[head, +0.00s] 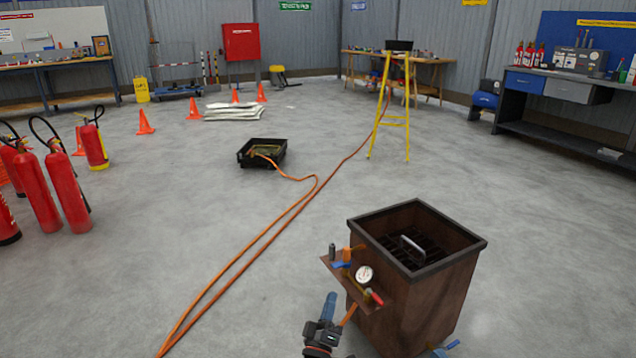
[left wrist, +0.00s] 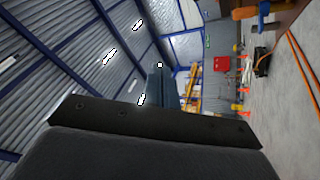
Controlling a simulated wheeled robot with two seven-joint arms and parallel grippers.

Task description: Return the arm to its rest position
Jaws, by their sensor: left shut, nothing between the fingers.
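My left gripper (head: 329,300) is at the bottom middle of the head view, just left of the brown burn box (head: 425,310) and below its side shelf. Its blue-grey fingers are together, with nothing seen between them, and point up and away. In the left wrist view the shut fingers (left wrist: 158,88) stick out beyond a dark bar, with the roof behind. The shelf (head: 372,304) carries a round white gauge (head: 364,274), a red-tipped part and blue and orange fittings. The gripper looks apart from the box, but its exact gap cannot be told.
An orange hose (head: 255,252) runs along the floor to a black tray (head: 262,155) and past a yellow stepladder (head: 392,110). Red extinguishers (head: 66,190) stand at left. Floor left of the gripper is mostly clear.

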